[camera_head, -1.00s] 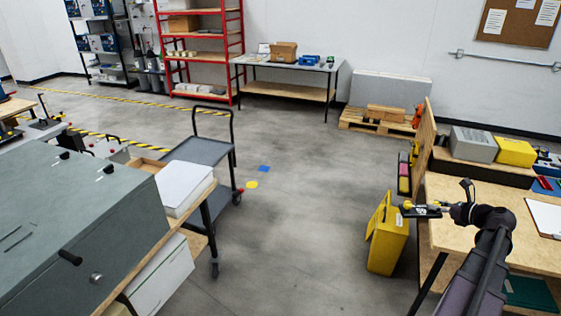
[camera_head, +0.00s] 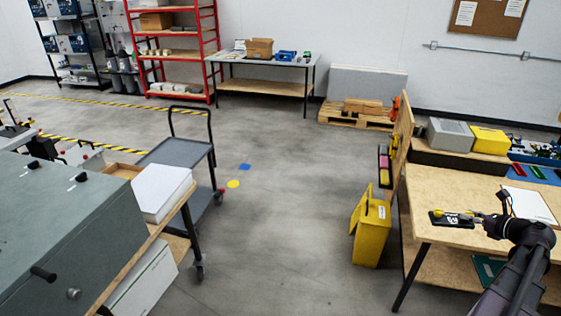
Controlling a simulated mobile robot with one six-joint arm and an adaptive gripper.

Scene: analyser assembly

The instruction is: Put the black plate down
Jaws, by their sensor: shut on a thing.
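The black plate (camera_head: 437,220) is a small dark flat piece with a yellow part and light markings on top. It is at the left part of the wooden workbench top (camera_head: 450,190), near the front edge. I cannot tell whether it touches the bench or is just above it. My gripper (camera_head: 476,218) is shut on the plate's right side, with my arm coming in from the lower right. The gripper's fingertips are small and partly hidden.
A white sheet (camera_head: 531,205) lies right of the gripper. A grey box (camera_head: 462,140) and a yellow box (camera_head: 490,141) stand at the bench's back. A yellow bin (camera_head: 372,235) stands on the floor to the left. The bench top behind the plate is clear.

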